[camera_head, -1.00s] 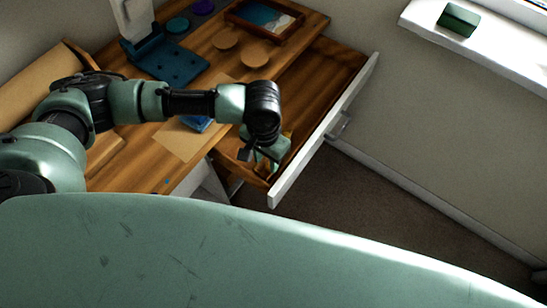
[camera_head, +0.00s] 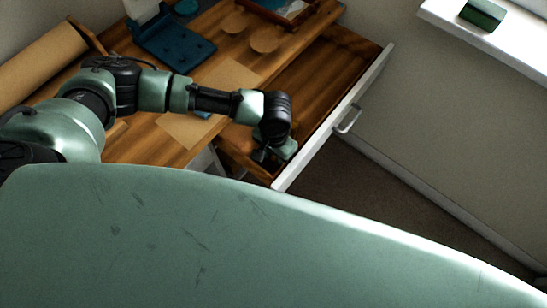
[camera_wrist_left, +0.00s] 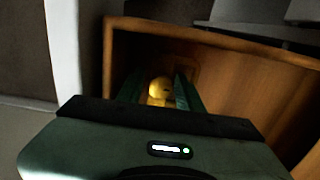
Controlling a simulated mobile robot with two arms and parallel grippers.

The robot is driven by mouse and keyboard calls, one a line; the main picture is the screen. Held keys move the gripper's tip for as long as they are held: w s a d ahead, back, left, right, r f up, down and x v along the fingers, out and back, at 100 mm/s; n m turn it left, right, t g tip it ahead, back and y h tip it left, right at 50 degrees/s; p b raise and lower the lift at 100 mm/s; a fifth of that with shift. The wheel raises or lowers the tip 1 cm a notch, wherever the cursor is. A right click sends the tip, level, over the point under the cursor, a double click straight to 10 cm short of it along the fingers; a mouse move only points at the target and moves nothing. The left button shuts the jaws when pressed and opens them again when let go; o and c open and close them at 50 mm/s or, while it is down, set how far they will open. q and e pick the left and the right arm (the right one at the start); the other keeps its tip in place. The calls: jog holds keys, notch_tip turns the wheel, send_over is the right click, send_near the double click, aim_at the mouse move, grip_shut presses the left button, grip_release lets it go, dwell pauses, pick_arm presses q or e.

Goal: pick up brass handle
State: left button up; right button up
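The brass handle (camera_wrist_left: 160,91) shows as a rounded golden-yellow thing in the left wrist view, low in the open drawer, near a corner of its wooden walls. My left gripper (camera_wrist_left: 160,96) reaches down over it, with one dark green finger on each side. The fingers stand apart, and I see no clear contact with the brass. In the head view my left gripper (camera_head: 273,156) is inside the near end of the drawer (camera_head: 325,75) and hides the handle. My right gripper is not in view.
The drawer's white front (camera_head: 335,118) with its metal pull (camera_head: 349,120) stands close to the left gripper. The wooden desk holds a blue stand (camera_head: 172,45), round cork pieces (camera_head: 265,39) and brown paper (camera_head: 228,77). A green block (camera_head: 482,14) lies on the windowsill.

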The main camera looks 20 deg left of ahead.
pick_arm(q)
grip_shut()
jog(key=shift+r, duration=0.1)
